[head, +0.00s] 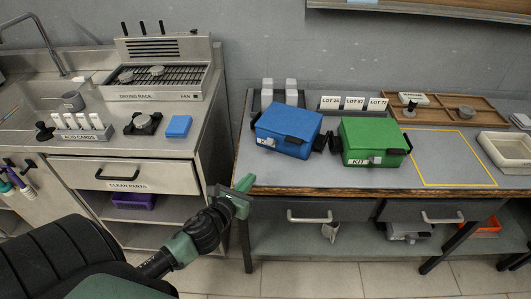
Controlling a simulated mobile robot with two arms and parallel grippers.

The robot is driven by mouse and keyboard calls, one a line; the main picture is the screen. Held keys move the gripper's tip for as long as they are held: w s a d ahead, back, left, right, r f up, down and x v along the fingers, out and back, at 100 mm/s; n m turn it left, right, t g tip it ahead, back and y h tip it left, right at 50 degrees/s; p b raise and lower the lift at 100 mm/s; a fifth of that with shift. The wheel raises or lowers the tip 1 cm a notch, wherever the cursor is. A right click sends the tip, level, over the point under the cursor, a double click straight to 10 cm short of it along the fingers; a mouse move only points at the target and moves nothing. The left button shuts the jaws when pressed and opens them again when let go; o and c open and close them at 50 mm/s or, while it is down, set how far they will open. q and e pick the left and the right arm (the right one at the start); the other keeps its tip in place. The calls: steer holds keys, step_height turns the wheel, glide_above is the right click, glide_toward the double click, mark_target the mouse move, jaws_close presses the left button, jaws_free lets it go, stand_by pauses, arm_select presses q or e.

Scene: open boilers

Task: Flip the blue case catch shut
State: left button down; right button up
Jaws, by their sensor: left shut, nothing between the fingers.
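The blue case (284,122) sits on the grey workbench, left of the green case, with its lid down. It has a white label (266,142) on its front and dark fittings at its sides and front. The front catch is too small to tell whether it is shut or open. My left gripper (242,187) has green fingers and is shut and empty. It is in front of the bench's left front corner, below and left of the blue case, apart from it. My right gripper is out of view.
A green case (371,141) stands close on the right of the blue case. A yellow-outlined area (450,158) on the bench is clear. A wooden tray (480,107) and a pale bin (508,150) are further right. A steel counter (100,132) with a drying rack is at left.

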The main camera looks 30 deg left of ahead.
mark_target(262, 172)
arm_select(q)
steer(key=shift+w, duration=0.15)
steer(key=x, duration=0.9)
steer(key=shift+w, duration=0.1)
steer(key=shift+w+a+r+p, duration=0.15)
steer(key=shift+w+r+p, duration=0.7)
steer(key=shift+r+p, duration=0.15)
steer(key=shift+w+r+p, duration=0.3)
steer(key=shift+r+p, duration=0.05)
steer(key=shift+r, duration=0.3)
steer(key=shift+f, duration=0.1)
